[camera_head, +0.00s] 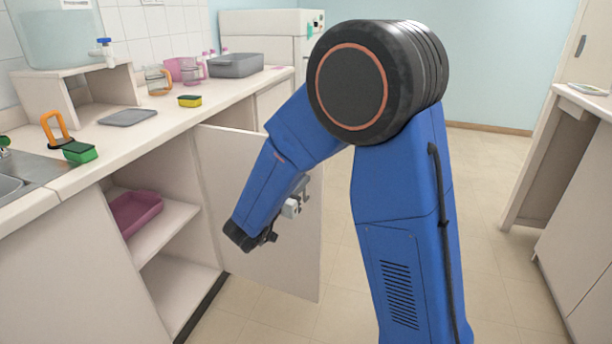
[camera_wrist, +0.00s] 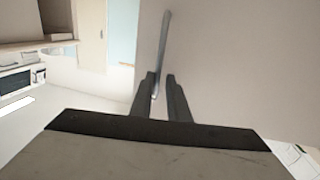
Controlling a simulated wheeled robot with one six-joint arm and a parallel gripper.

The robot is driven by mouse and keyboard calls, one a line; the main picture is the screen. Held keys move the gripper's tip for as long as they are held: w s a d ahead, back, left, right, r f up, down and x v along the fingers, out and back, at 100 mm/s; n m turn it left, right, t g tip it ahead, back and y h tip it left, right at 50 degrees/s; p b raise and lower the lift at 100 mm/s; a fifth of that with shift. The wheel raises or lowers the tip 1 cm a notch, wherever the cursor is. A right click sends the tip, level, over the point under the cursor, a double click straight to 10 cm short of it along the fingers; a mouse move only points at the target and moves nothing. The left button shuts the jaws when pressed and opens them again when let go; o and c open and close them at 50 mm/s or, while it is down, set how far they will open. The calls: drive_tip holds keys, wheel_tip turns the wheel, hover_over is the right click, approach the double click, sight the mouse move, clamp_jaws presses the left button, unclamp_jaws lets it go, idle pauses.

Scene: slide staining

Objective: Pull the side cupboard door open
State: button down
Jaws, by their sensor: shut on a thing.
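The side cupboard door (camera_head: 295,265) stands swung well out from the counter front, and the cupboard's inside shows to its left. In the wrist view the door (camera_wrist: 240,60) fills the right side as a plain pale panel. A slim grey bar handle (camera_wrist: 163,40) runs along it. My gripper (camera_wrist: 161,76) is shut on the handle, with one finger on each side of its lower end.
Inside the cupboard, a pink tray (camera_head: 135,212) sits on a shelf (camera_head: 160,238). The counter (camera_head: 150,135) above holds a sponge (camera_head: 190,101), a grey tub (camera_head: 236,65) and beakers. Floor (camera_head: 485,210) is clear right of my arm, up to another cabinet (camera_head: 580,230).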

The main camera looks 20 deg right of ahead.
drive_tip(key=shift+s+a+r, duration=0.1)
drive_tip(key=shift+s+a, duration=0.1)
drive_tip(key=shift+a, duration=0.4)
drive_tip(key=shift+s+a, duration=0.15)
drive_tip(key=shift+a, duration=0.4)
drive_tip(key=c, duration=1.9)
unclamp_jaws()
drive_tip(key=shift+s+d, duration=0.1)
drive_tip(key=shift+d, duration=0.15)
drive_tip(key=v, duration=1.7)
drive_tip(key=shift+s+a, duration=0.15)
drive_tip(key=shift+s, duration=0.05)
drive_tip(key=shift+w, duration=0.1)
